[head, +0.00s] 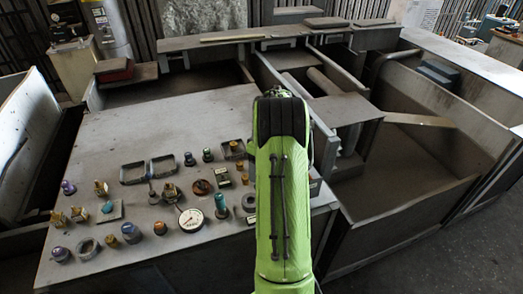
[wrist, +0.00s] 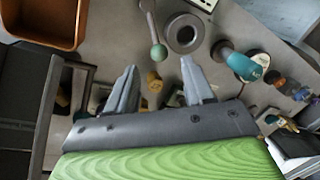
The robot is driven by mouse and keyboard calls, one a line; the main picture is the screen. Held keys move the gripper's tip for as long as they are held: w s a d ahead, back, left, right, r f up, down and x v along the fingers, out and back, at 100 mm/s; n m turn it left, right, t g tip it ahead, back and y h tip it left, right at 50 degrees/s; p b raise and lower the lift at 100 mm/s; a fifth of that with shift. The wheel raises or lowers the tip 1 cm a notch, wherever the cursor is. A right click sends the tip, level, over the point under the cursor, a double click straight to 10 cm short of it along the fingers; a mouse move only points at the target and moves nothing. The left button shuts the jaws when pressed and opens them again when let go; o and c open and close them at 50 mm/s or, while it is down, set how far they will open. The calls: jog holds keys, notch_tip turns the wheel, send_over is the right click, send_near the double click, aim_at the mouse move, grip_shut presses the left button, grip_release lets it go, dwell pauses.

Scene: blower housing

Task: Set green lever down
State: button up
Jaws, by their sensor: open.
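A green lever, a pale grey stem with a round green knob (wrist: 158,52), shows at the top middle of the wrist view. Its stem runs up towards the top edge; I cannot tell whether it stands or lies. My gripper (wrist: 160,63) is open, its two grey fingers well apart. In the picture the knob appears in the gap near the fingertips, with no finger seen touching it. In the head view my green arm hides the gripper, and I cannot pick out the lever there.
In the wrist view, a grey ring (wrist: 183,33) lies beside the lever, with a teal-topped part (wrist: 240,65) to its right. An orange-brown tray (wrist: 45,20) is at upper left. In the head view, a dial gauge (head: 190,219) and several small parts crowd the grey tabletop (head: 120,125).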

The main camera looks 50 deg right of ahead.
notch_tip(320, 180, up, 10)
jog(key=d+p, duration=0.2)
jog(key=shift+r, duration=0.15)
